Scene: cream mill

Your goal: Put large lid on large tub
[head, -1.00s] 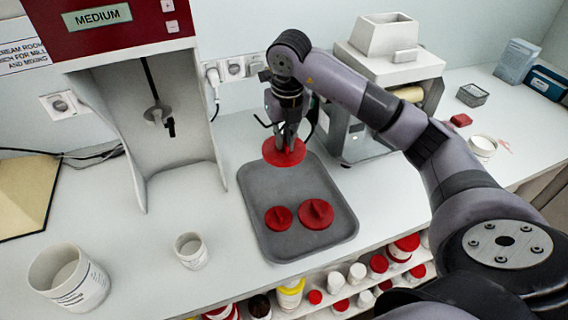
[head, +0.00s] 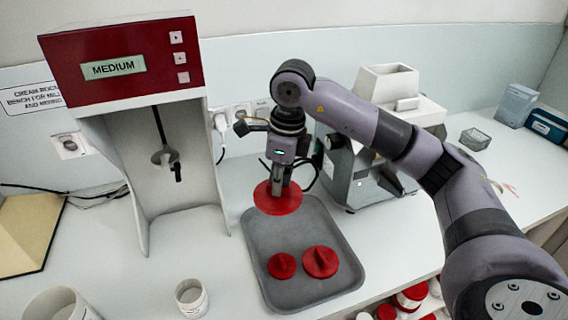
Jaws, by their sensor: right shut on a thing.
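My right gripper (head: 281,184) is shut on the large red lid (head: 277,202), holding it flat over the upper left edge of the grey tray (head: 258,272). The gripper hides part of the lid's top. The large white tub (head: 88,312) is at the lower left, partly cut off by the picture's bottom edge. The lid is up and to the right of the tub and apart from it. My left gripper is not in view.
Two smaller red lids (head: 282,265) (head: 320,262) lie on the tray. A small white tub (head: 191,298) stands between the large tub and the tray. A red-topped mixer (head: 123,62) stands behind, with a grey-white machine (head: 355,165) to the right.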

